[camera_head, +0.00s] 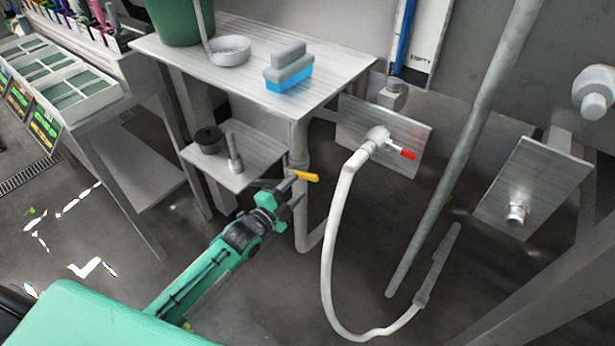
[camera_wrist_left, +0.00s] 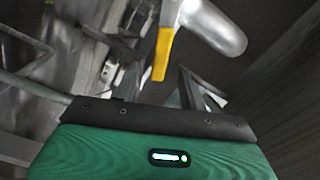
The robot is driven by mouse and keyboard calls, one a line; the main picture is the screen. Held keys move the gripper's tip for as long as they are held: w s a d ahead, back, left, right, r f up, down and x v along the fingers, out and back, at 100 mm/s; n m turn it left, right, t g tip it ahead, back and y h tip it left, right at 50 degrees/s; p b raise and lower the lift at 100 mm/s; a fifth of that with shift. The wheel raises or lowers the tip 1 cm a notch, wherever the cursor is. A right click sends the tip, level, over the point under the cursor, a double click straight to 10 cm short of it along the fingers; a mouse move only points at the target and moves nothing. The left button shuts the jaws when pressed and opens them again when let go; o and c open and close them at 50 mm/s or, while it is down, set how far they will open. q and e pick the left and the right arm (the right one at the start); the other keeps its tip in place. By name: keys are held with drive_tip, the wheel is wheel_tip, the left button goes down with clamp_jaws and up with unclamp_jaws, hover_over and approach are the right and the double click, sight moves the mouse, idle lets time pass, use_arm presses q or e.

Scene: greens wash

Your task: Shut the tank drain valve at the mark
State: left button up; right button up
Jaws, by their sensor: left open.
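The drain valve's yellow lever (camera_head: 306,176) sticks out to the right from the grey pipe (camera_head: 299,140) below the steel table. In the left wrist view the yellow lever (camera_wrist_left: 162,54) hangs down from the pale metal pipe, beyond my palm. My left gripper (camera_head: 287,190) is open, with its fingertips close to the lever in the head view. I cannot tell whether they touch it. The valve body is partly hidden behind the gripper. I cannot make out the mark. My right gripper is not in view.
A red-handled tap (camera_head: 404,153) with a white hose (camera_head: 329,240) is to the right. A low shelf (camera_head: 240,165) with a black pot (camera_head: 209,139) is left of the pipe. The steel table (camera_head: 330,72) stands above. A grey slanted pole (camera_head: 462,150) stands further right.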

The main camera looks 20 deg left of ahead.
sight(306, 178)
use_arm(q)
drive_tip(key=shift+x, duration=3.1)
clamp_jaws()
